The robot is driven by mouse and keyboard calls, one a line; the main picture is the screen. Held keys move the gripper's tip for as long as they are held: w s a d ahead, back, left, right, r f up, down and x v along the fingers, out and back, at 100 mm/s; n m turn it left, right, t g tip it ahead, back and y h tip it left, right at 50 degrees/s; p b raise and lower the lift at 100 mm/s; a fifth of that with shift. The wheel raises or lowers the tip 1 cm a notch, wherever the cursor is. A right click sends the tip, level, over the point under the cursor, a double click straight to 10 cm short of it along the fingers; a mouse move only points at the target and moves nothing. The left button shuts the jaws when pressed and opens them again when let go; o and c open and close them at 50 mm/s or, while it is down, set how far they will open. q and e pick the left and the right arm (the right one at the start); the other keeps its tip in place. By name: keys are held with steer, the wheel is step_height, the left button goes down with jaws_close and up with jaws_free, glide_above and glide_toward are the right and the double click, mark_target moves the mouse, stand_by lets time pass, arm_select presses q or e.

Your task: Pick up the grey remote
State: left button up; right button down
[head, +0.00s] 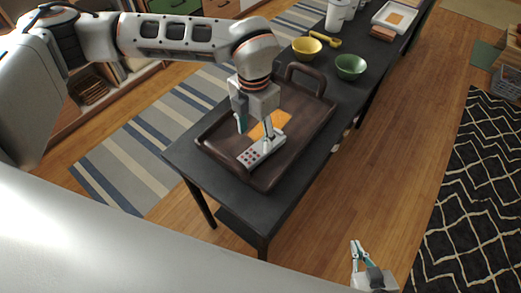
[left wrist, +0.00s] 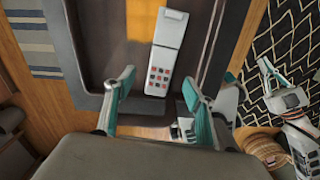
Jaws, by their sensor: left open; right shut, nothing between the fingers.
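The grey remote (head: 252,157) lies in a dark brown wooden tray (head: 300,133) on a long dark table. In the left wrist view the remote (left wrist: 170,32) is pale grey with red and dark buttons at its near end. My left gripper (head: 257,131) is over the tray, pointing down. In the left wrist view its open fingertips (left wrist: 158,80) stand on either side of the remote's button end, with nothing held. I cannot tell how high they are above it. My right gripper (head: 355,248) is shut and empty, low at the bottom right, away from the table.
An orange patch (head: 277,120) lies in the tray beside the remote. The tray has raised walls and a handle (head: 304,77). Yellow (head: 306,48) and green (head: 351,67) bowls stand farther along the table. Open wooden floor (head: 385,150) lies to its right.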

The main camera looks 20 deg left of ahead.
mark_target(258, 150)
arm_select(q)
steer(key=shift+s+f, duration=0.2)
steer(key=shift+f, duration=0.55)
steer(key=f, duration=0.5)
steer(key=shift+w+d+f, duration=0.2)
steer(key=shift+w+f, duration=0.15)
steer(key=shift+c, duration=0.3)
steer(key=c, duration=1.2)
